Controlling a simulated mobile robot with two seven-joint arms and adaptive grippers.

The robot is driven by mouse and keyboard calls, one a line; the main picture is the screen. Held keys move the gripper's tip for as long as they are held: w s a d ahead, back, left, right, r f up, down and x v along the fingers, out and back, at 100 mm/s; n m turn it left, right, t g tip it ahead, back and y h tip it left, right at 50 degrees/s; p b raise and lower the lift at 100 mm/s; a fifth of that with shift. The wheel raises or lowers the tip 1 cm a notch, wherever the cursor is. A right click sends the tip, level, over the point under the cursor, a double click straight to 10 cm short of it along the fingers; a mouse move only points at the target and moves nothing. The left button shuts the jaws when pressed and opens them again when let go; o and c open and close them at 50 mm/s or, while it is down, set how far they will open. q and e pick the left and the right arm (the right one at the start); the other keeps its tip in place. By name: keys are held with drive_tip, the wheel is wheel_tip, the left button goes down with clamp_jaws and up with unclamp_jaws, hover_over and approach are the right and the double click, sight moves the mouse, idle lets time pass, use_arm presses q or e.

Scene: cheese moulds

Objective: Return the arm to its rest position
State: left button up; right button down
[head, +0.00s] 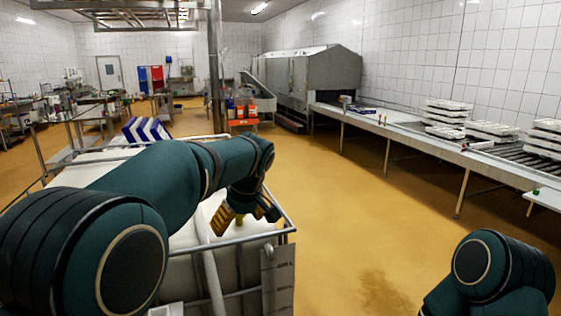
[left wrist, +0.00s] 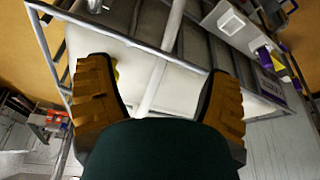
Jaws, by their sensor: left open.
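My left arm reaches in from the left in the head view, bent over a white tank (head: 245,262) in a metal frame. My left gripper (head: 245,218) hangs from it, pointing down over the tank's top near the right rim. In the left wrist view its two ribbed yellow-brown fingers (left wrist: 160,75) are spread wide with nothing held between them. The white tank top (left wrist: 185,90) and a grey frame bar (left wrist: 158,75) show beyond the fingers. A small yellow thing (left wrist: 116,70) shows beside the left finger, partly hidden. Only part of my right arm shows at the lower right; its gripper is outside the view.
The tank's metal rail (head: 284,232) runs close to my left gripper. A blue-and-white box (head: 147,130) stands behind my left arm. A conveyor table (head: 400,132) with stacked white moulds (head: 446,113) lines the right wall. The yellow floor (head: 340,200) between is clear.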

use_arm(q)
wheel_tip(320, 180, down, 17)
drive_tip(key=w+a+m+g+h+b, duration=0.1)
drive_tip(key=m+h, duration=0.1)
drive_tip(key=m, duration=0.1)
drive_tip(key=s+f+m+h+b, duration=0.1)
drive_tip(key=s+f, duration=0.3)
drive_tip(key=f, duration=0.4)
drive_tip(key=s+f+m+h, duration=0.1)
drive_tip(key=s+f, duration=0.3)
drive_tip(key=f, duration=0.4)
drive_tip(key=s+f+h+b, duration=0.1)
drive_tip(key=s+f, duration=0.5)
drive_tip(key=s, duration=0.3)
drive_tip(key=s+f+m+h+b, duration=0.1)
drive_tip(key=s+f, duration=0.5)
drive_tip(key=s, duration=0.3)
drive_tip(key=shift+d+f+h, duration=0.3)
use_arm(e)
drive_tip(key=f, duration=0.5)
drive_tip(key=shift+w+a+f, duration=0.1)
drive_tip(key=shift+w+a, duration=0.05)
drive_tip(key=shift+w, duration=0.15)
